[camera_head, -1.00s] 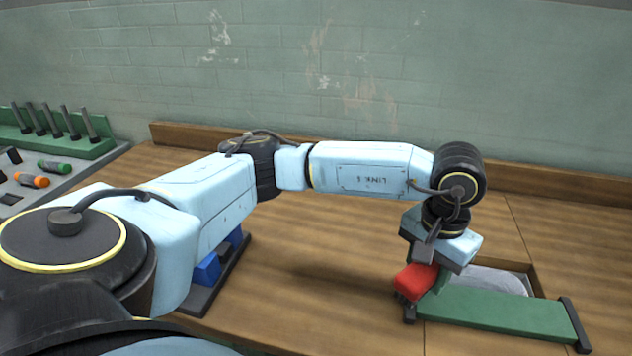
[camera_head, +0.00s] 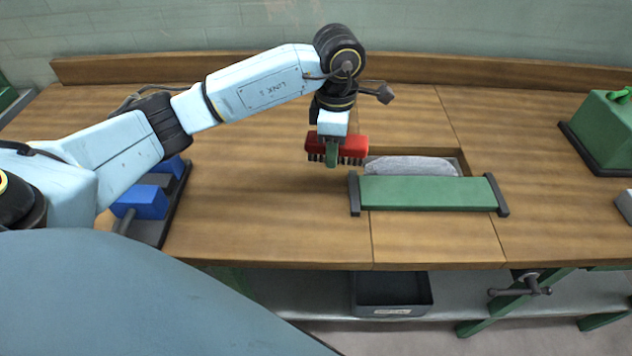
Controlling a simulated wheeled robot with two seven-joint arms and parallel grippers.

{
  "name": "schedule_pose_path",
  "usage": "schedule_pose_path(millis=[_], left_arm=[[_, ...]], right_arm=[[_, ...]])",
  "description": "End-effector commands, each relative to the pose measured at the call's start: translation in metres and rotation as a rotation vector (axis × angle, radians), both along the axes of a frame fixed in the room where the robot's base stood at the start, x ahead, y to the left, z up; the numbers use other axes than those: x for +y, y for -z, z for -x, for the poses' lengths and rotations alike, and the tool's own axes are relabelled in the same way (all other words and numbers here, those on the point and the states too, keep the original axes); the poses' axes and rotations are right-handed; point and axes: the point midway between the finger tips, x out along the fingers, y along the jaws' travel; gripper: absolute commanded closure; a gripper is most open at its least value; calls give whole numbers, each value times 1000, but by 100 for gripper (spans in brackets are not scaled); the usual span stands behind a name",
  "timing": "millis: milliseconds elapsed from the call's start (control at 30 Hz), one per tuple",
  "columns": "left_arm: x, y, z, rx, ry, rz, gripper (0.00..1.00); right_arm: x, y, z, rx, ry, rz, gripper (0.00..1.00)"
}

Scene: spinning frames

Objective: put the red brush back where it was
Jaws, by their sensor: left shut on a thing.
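The red brush (camera_head: 352,147) has dark bristles that point down. My left gripper (camera_head: 332,152) is shut on it and holds it over the wooden workbench, at the left end of a recess in the bench top (camera_head: 462,160). Whether the bristles touch anything cannot be told. A green bar with dark end plates (camera_head: 430,194) lies along the front of the recess. A grey, rough-looking piece (camera_head: 410,166) shows inside the recess. My right gripper is not in view.
Blue blocks on a dark base (camera_head: 145,203) stand at the left under my arm. A green box on a dark base (camera_head: 605,130) stands at the right. A dark bin (camera_head: 392,296) sits on the lower shelf. The wooden bench top (camera_head: 270,225) is clear in front of the brush.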

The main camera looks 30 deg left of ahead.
Motion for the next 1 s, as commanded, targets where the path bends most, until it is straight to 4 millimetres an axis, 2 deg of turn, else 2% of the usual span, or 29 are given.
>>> schedule_pose_path(millis=[100, 300, 500, 667, 900, 1000], left_arm=[[10, 5, -2, 4, -313, 2, 81], [27, 15, -4, 4, -820, 1, 81], [41, 22, -4, 2, -1170, 0, 81], [45, 28, -3, 2, -1291, -1, 81], [45, 71, -3, 4, -1308, -1, 81], [46, 83, -3, 1, -1308, 1, 81]], right_arm=[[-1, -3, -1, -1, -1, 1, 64], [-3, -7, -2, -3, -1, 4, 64], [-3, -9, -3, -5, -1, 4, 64], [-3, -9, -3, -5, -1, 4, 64], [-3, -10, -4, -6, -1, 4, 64], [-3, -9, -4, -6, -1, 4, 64]])
